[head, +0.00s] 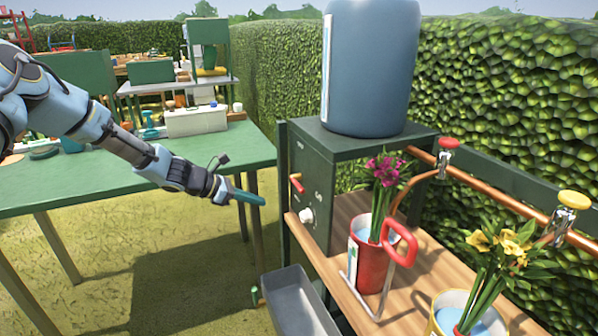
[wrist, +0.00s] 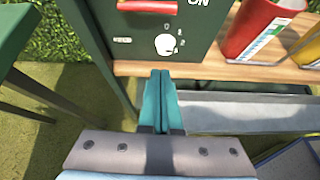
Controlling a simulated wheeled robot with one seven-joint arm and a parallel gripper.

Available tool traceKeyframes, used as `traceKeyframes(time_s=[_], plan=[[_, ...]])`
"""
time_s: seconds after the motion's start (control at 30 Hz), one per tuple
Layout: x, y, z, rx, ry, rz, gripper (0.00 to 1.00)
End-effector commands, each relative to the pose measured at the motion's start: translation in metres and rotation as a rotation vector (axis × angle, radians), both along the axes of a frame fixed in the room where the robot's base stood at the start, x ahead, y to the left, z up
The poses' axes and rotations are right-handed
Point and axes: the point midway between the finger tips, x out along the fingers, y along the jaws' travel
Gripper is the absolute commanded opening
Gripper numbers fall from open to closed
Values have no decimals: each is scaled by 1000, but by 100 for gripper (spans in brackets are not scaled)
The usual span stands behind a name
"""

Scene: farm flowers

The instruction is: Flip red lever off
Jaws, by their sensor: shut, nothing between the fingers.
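The red lever (head: 297,184) is on the front panel of the dark green box (head: 310,165). In the wrist view the red lever (wrist: 147,5) is at the top edge, lying level, with the word "ON" to its right; part of it is cut off. A white dial knob (head: 306,216) sits below the lever and also shows in the wrist view (wrist: 165,44). My gripper (head: 262,201) is shut and empty, its teal fingers pointing at the panel from the left in the head view. In the wrist view the closed fingertips (wrist: 160,73) are below the knob, apart from the lever.
A blue tank (head: 370,70) stands on the box. A red pot (head: 371,262) with pink flowers and a pot with yellow flowers (head: 500,245) are on the wooden shelf (head: 415,285). A grey trough (head: 298,300) is below. A green table (head: 75,180) stands left.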

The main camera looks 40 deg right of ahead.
Motion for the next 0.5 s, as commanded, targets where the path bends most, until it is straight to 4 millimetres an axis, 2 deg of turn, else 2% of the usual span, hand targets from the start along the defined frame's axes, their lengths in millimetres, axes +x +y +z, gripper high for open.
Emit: traceKeyframes(time_s=[0.03,0.13,0.5], plan=[[0,-5,6,-7,21,13,0],[0,-10,8,-14,43,27,0],[-1,-12,7,-15,46,29,0]])
